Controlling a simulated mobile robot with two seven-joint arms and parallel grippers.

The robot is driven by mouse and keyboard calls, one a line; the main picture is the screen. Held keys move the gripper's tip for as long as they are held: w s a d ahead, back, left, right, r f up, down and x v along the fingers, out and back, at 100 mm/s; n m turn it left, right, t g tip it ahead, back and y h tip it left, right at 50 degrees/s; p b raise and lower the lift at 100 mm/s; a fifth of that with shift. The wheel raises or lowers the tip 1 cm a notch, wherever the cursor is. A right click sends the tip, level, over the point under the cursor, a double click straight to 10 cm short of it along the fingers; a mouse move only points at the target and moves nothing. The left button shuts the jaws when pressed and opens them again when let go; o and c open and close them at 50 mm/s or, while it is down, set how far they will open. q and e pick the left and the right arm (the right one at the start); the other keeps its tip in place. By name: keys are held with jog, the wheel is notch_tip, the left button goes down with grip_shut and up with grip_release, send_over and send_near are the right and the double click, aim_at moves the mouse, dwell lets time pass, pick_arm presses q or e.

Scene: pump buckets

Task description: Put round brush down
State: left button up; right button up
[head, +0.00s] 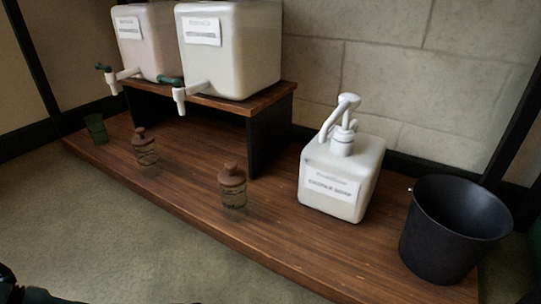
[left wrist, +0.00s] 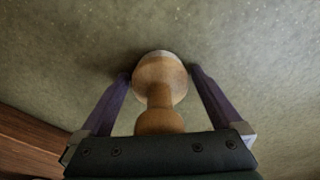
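The round brush (left wrist: 160,78) shows in the left wrist view as a pale wooden piece with a wide round head, a narrow neck and a knob (left wrist: 160,122) near my palm. My left gripper (left wrist: 161,74) has its two purple fingers on either side of the wide head, apparently touching it. The brush is over the grey-green floor with a dark shadow beside its head; whether it touches the floor I cannot tell. Its bristles are hidden. The brush does not show in the head view. My right gripper is not in view.
Two white tap containers (head: 235,60) (head: 147,45) stand on a raised shelf. Open floor (head: 100,240) lies in front.

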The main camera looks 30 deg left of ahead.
pick_arm(q)
jog(key=shift+r, duration=0.45)
jog(key=r+p, duration=0.3)
jog(key=r, duration=0.1)
jog(key=r+p, duration=0.8)
jog(key=shift+s+d+r, duration=0.15)
jog(key=shift+s+d, duration=0.1)
jog(key=shift+s, duration=0.1)
jog(key=s+d+r+m+t+h, duration=0.1)
jog(key=s+d+r+m+h, duration=0.15)
jog(key=d+r+m, duration=0.55)
jog(key=s+a+r+m+t+y, duration=0.1)
jog(key=a+r+m+t+y, duration=0.1)
jog(key=a+r, duration=1)
jog(key=shift+s+r, duration=0.4)
